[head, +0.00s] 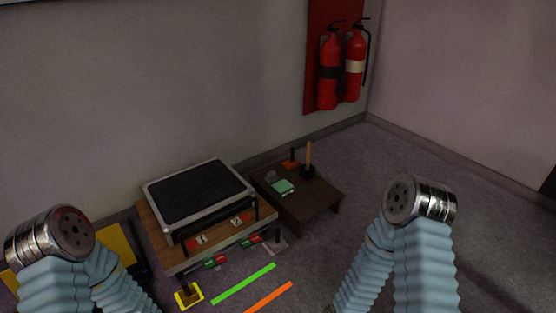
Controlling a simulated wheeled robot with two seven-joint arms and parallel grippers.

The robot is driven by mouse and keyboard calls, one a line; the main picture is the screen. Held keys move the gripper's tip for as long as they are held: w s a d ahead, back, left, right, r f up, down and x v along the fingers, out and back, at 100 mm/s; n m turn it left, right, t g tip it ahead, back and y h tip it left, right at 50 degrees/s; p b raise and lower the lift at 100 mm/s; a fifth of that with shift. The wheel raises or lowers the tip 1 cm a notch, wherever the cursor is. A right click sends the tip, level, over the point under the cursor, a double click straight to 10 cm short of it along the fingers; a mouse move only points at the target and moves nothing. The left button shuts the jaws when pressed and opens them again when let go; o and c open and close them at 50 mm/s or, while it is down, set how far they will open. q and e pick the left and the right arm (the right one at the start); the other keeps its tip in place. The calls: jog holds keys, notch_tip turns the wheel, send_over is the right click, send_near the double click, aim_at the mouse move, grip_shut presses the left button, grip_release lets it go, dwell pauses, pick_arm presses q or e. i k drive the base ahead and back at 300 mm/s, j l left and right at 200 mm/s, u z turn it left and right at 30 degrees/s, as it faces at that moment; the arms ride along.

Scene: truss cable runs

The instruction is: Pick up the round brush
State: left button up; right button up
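What looks like the round brush (308,169) stands upright on a low dark brown table (322,202), near its back edge. Neither gripper can be made out in the head view. No part of my arms touches the brush.
Green (244,284) and orange strips lie on the carpet. Fire extinguishers (329,72) hang behind.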

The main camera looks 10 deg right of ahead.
aim_at(307, 168)
jog(key=i+l+u, duration=0.4)
jog(key=l, duration=0.15)
jog(key=i+l+u, duration=0.2)
jog(key=l, duration=0.15)
jog(key=i+l+u, duration=0.15)
jog(key=l, duration=0.2)
